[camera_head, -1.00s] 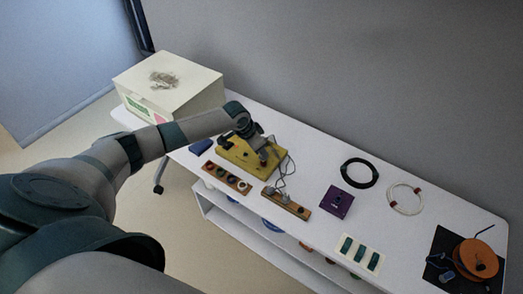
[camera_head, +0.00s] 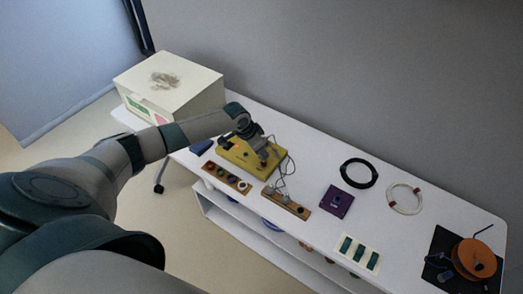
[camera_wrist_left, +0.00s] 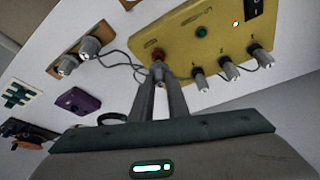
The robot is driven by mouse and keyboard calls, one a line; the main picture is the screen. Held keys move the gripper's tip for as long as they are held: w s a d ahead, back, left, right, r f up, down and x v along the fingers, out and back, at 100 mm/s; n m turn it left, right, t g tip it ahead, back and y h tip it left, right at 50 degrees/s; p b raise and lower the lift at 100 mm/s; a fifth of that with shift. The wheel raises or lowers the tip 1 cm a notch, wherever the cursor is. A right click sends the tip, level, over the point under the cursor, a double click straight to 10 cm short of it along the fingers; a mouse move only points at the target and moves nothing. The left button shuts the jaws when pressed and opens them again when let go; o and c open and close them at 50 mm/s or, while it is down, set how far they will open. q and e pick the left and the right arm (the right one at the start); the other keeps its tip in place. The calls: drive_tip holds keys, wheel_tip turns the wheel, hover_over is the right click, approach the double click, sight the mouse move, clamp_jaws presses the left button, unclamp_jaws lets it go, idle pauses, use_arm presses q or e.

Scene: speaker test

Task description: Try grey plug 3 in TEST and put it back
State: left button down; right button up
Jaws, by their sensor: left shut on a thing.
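My left gripper (camera_wrist_left: 160,80) is shut on a grey plug, which is mostly hidden between its fingers. Its tips are at the reddish-brown socket beside small lettering on the yellow box (camera_wrist_left: 180,42); I cannot tell how deep the plug sits. In the head view, the same gripper (camera_head: 264,154) is over the right part of the yellow box (camera_head: 236,157). A wooden strip (camera_head: 300,208) in front of the box carries two grey plugs and a bare dark hole at its right end. The plugs also show in the left wrist view (camera_wrist_left: 90,46). My right gripper is not in view.
Several grey plugs (camera_wrist_left: 228,70) line the box edge beside my fingers. Thin cables (camera_wrist_left: 120,58) loop close by. A strip of coloured knobs (camera_head: 225,177), a purple plate (camera_head: 336,201), a black coil (camera_head: 359,172) and an orange reel (camera_head: 475,258) share the white table.

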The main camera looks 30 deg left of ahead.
use_arm(q)
drive_tip(key=shift+f, duration=0.2)
idle(0.6)
drive_tip(key=shift+f+b, duration=0.55)
drive_tip(key=shift+f, duration=0.15)
drive_tip(key=c, duration=1.6)
unclamp_jaws()
drive_tip(key=shift+c, duration=0.2)
drive_tip(key=shift+r, duration=0.1)
drive_tip(key=shift+r+p, duration=0.6)
drive_tip(key=shift+p, duration=0.05)
drive_tip(key=shift+r+p, duration=0.55)
drive_tip(key=shift+r, duration=0.05)
drive_tip(key=shift+r+p, duration=0.7)
drive_tip(key=shift+r, duration=1.8)
